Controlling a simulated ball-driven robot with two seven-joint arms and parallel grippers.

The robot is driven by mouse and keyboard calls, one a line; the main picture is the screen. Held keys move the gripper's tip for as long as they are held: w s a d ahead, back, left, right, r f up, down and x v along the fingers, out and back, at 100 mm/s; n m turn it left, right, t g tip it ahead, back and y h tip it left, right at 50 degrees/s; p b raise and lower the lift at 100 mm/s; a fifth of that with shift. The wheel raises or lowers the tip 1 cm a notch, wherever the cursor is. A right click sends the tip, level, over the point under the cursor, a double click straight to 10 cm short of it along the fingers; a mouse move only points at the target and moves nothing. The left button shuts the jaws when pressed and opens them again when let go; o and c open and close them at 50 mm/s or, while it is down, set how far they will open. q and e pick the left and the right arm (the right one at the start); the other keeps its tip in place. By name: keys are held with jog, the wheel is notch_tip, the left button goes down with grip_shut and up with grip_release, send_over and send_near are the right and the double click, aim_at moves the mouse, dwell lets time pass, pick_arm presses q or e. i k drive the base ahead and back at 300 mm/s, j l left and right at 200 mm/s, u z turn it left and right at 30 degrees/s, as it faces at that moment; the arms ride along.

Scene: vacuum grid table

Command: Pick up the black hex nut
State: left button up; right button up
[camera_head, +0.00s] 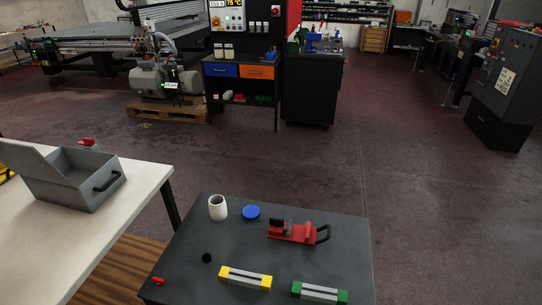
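The black hex nut (207,258) lies on the left part of the dark grey table (340,235) in front of me. It is small and dark against the dark top, left of a yellow and grey block. Neither of my grippers shows in the head view, so I cannot see how they stand relative to the nut.
On the same table are a white cup (218,208), a blue disc (251,212), a red clamp-like tool (293,232), a yellow-ended block (245,278), a green-ended block (319,292) and a small red piece (158,281). A white table (120,200) with an open grey box (82,195) stands left.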

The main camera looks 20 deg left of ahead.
aim_at(207, 255)
jog(key=j+u, duration=0.1)
jog(key=u, duration=1)
